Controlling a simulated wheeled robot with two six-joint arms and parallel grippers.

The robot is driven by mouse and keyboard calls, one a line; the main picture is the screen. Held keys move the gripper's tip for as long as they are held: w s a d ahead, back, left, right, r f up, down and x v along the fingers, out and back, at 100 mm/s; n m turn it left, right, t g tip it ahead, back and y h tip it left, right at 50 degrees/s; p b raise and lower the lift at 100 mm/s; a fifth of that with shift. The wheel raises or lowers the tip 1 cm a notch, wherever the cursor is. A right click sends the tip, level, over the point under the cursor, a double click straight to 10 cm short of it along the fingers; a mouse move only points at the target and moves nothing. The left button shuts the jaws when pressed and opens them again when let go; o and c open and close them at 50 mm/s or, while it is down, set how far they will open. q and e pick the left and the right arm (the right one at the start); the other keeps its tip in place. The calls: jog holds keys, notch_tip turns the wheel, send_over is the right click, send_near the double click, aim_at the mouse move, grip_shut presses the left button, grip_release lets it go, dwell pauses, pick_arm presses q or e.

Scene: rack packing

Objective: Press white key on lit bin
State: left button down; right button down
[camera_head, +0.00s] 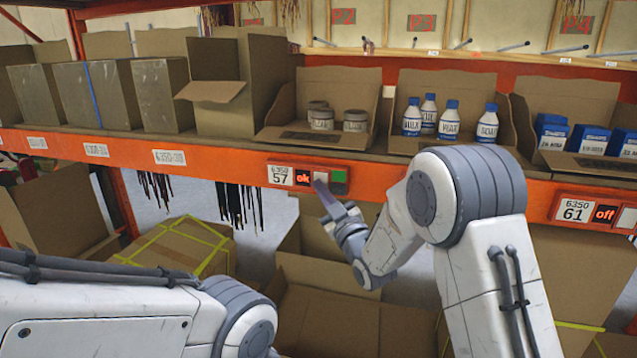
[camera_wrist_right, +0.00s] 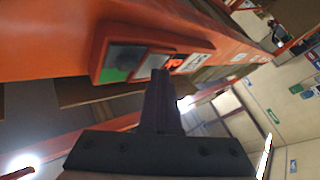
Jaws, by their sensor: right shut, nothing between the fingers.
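The bin module (camera_head: 283,175) on the orange beam reads 57, with a red "ok" display (camera_head: 303,178). Its white key (camera_head: 320,176) sits between the display and a green light (camera_head: 338,176). My right gripper (camera_head: 320,186) is shut and empty, its tips pointing up at the white key. In the right wrist view, the shut fingers (camera_wrist_right: 161,73) overlap the key area between the green light (camera_wrist_right: 115,74) and the red display (camera_wrist_right: 174,63). I cannot tell if they touch the key. My left forearm shows at the bottom left; its gripper is out of view.
An open bin of jars (camera_head: 353,120) stands above the module, beside a bin of blue-capped bottles (camera_head: 450,120). Module 61 (camera_head: 573,211) reads "off" at the right. Dark hanging strips (camera_head: 238,205) and open cardboard boxes (camera_head: 325,320) lie below the beam.

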jog(key=shift+s+a+b, duration=0.2)
jog(key=shift+s+b, duration=0.15)
jog(key=shift+s, duration=0.3)
jog(key=shift+s+a+b, duration=0.25)
jog(key=shift+s+b, duration=0.1)
jog(key=shift+s, duration=0.45)
jog(key=shift+s+a+b, duration=0.3)
jog(key=shift+s+b, duration=0.1)
jog(key=shift+s, duration=0.4)
jog(key=shift+s+a+b, duration=0.25)
jog(key=shift+s+b, duration=0.1)
jog(key=shift+s, duration=0.45)
